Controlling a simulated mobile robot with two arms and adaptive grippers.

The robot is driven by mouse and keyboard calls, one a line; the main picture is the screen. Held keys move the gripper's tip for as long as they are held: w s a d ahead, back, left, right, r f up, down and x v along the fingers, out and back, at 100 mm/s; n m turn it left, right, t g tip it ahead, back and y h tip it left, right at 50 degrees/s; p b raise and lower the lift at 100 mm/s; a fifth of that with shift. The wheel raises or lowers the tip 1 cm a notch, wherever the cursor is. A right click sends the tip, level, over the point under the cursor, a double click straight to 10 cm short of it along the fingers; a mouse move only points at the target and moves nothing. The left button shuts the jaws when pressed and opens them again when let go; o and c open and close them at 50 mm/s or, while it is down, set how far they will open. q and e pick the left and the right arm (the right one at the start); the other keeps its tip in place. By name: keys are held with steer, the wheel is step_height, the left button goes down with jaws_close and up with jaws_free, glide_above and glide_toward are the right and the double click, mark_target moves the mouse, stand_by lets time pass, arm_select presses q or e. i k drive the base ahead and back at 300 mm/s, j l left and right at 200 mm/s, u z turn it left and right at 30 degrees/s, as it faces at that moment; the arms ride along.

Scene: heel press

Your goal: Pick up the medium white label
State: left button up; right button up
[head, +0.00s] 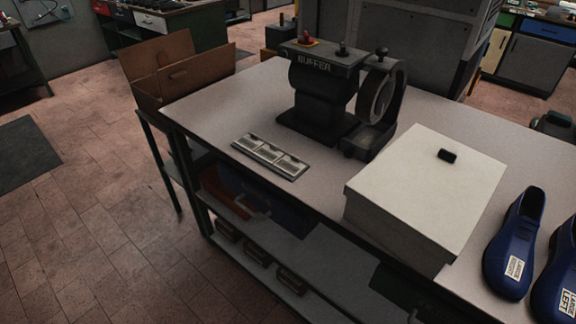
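A flat dark tray (293,178) lies near the left front edge of the workbench. Three pale label stacks sit in a row in it: a left one (249,142), a middle one (270,153) and a right one (291,165). Their print is too small to read, so I cannot tell which is medium. Two blue shoes stand at the far right; the nearer-left shoe (507,262) bears a white label (515,268), and the other shoe (566,255) bears a label that seems to read large left (567,304). Neither of my grippers is in view.
A black buffer machine (322,90) stands on the bench (215,105) behind the tray. A large white lidded box (430,185) with a black knob stands right of the tray. An open cardboard box (185,65) is beyond the bench's left end. The bench is clear around the tray.

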mark_target(270, 154)
steer(key=i+j+u, duration=0.1)
steer(key=j+u, duration=0.15)
steer(key=u, duration=0.15)
steer(key=i+j+u, duration=0.15)
steer(key=u, duration=0.2)
